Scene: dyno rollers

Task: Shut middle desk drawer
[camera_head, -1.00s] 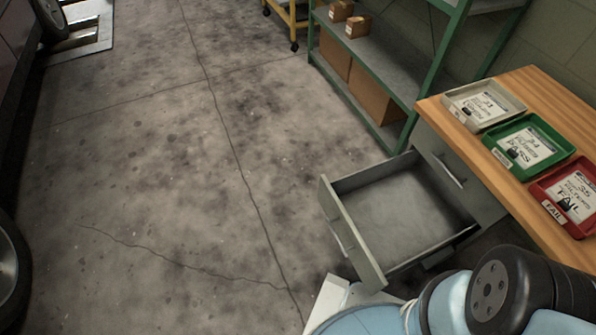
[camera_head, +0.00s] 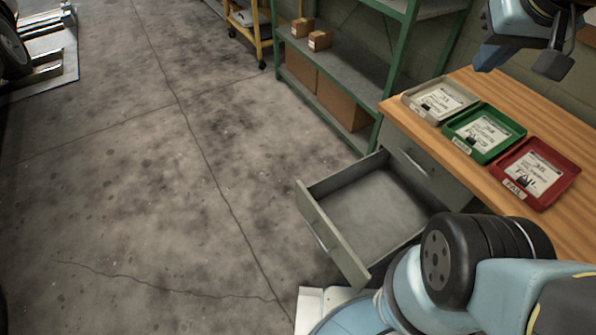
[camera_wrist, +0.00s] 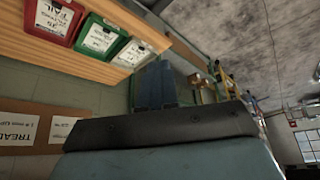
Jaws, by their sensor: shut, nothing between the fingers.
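The open desk drawer (camera_head: 333,236) is grey, empty and pulled far out toward the left of the desk in the head view. Its front panel has a pale handle. A shut drawer front (camera_head: 418,165) with a handle sits above it. Anything below the open drawer is hidden. My gripper (camera_head: 490,57) is at the top right of the head view, above the desk top and well away from the drawer. Its blue fingers (camera_wrist: 157,85) are together and empty in the wrist view. The open drawer does not show in the wrist view.
The wooden desk top (camera_head: 555,130) bears a beige tray (camera_head: 407,99), a green tray (camera_head: 520,128) and a red tray (camera_head: 572,176). A green shelf (camera_head: 345,65) with boxes stands behind. The floor left of the drawer is clear. My arm crosses the drawer's near right side.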

